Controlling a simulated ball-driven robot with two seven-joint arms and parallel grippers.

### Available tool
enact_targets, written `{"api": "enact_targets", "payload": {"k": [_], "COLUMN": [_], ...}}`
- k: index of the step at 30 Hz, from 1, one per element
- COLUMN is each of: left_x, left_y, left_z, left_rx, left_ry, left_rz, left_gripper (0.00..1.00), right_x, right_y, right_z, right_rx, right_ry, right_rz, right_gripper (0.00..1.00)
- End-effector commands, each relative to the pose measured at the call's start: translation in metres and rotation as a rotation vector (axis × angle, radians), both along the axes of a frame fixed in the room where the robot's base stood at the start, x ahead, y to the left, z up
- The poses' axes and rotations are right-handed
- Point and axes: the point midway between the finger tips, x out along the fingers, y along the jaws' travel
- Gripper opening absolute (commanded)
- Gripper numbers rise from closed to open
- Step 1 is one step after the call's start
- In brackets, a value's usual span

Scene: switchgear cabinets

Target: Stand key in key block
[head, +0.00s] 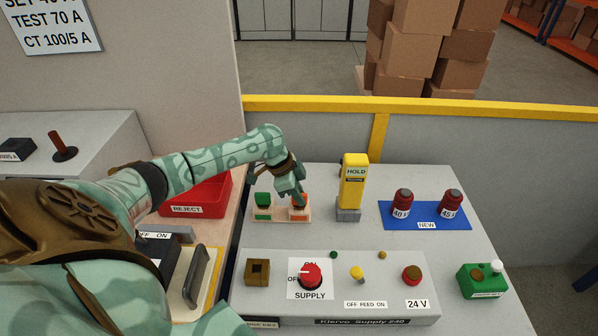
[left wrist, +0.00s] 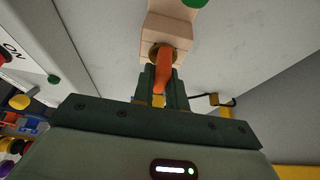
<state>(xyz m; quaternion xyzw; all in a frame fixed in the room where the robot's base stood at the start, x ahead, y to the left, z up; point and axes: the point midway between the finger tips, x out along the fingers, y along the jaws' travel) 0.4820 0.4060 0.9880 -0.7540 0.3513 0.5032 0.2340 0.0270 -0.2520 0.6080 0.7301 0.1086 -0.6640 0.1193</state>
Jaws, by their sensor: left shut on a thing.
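My left gripper (head: 299,194) is shut on an orange key (left wrist: 164,72). The key's orange part also shows in the head view (head: 299,212), just below the fingers. The pale wooden key block (head: 282,219) lies on the grey cabinet top and also shows in the left wrist view (left wrist: 171,28). The key is at a brass ring on the block; how deep it sits I cannot tell. A green key (head: 264,205) stands at the block's left end. My right gripper is not in view.
A yellow HOLD device (head: 353,182) stands right of the block. A red REJECT bin (head: 200,193) is to the left. A blue mat (head: 425,222) carries two red fuses. The red SUPPLY knob (head: 311,275) and several small controls sit in front.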

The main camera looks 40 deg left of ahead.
Motion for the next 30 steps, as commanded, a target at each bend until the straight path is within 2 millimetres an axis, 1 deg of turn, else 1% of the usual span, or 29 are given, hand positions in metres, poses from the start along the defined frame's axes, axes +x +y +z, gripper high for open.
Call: {"api": "enact_targets", "payload": {"k": [5,6,8,16,20,23,30], "left_x": [0.0,0.0,0.0,0.0,-0.002,-0.006,-0.023], "left_y": [0.0,0.0,0.0,0.0,0.004,0.009,0.029], "left_z": [0.0,0.0,0.0,0.001,0.01,0.027,0.088], "left_rx": [0.0,0.0,0.0,0.001,0.003,0.003,0.006], "left_ry": [0.0,0.0,0.0,0.001,0.0,-0.002,-0.002], "left_rz": [0.0,0.0,0.0,0.0,0.0,0.002,0.0], "left_gripper": [0.0,0.23,0.39,0.4,0.4,0.4,0.4], "right_x": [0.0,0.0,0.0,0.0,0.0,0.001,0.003], "right_y": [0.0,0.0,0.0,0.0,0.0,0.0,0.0], "right_z": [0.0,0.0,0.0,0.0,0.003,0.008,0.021], "right_rx": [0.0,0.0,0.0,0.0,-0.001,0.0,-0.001], "right_ry": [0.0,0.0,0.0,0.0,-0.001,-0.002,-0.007], "right_rz": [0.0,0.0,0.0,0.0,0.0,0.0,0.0], "right_gripper": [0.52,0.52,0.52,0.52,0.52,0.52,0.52]}}
